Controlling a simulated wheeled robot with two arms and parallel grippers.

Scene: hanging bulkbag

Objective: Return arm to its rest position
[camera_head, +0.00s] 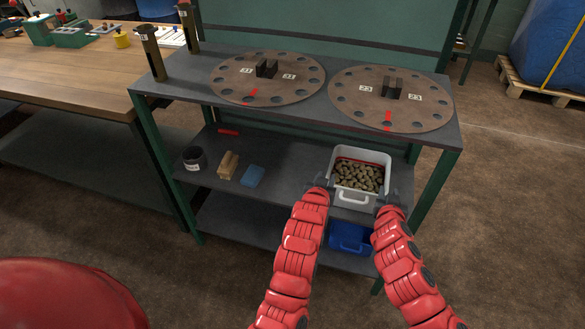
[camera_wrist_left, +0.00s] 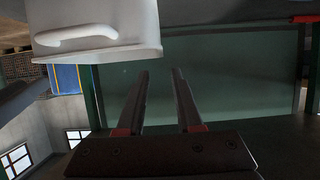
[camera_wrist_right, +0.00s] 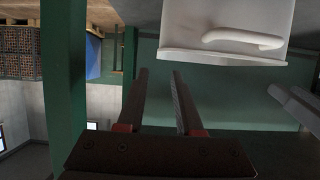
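My left gripper (camera_head: 320,187) is at the left side of a light grey bin (camera_head: 354,198) on the middle shelf. In the left wrist view its two fingers (camera_wrist_left: 160,100) stand apart with nothing between them. My right gripper (camera_head: 389,198) is at the bin's right side, near its front corner. In the right wrist view its fingers (camera_wrist_right: 160,100) are also apart and empty. The bin shows beside the fingers in the left wrist view (camera_wrist_left: 100,25) and in the right wrist view (camera_wrist_right: 225,25). I cannot tell whether either gripper touches it.
The bin holds several brownish lumps (camera_head: 358,176). The shelf also holds a dark cup (camera_head: 194,159), a wooden block (camera_head: 228,165) and a blue block (camera_head: 252,176). Two round discs (camera_head: 265,92) (camera_head: 350,97) lie on the top. A blue bin (camera_head: 350,238) sits below. Green legs (camera_head: 435,190) flank the shelves.

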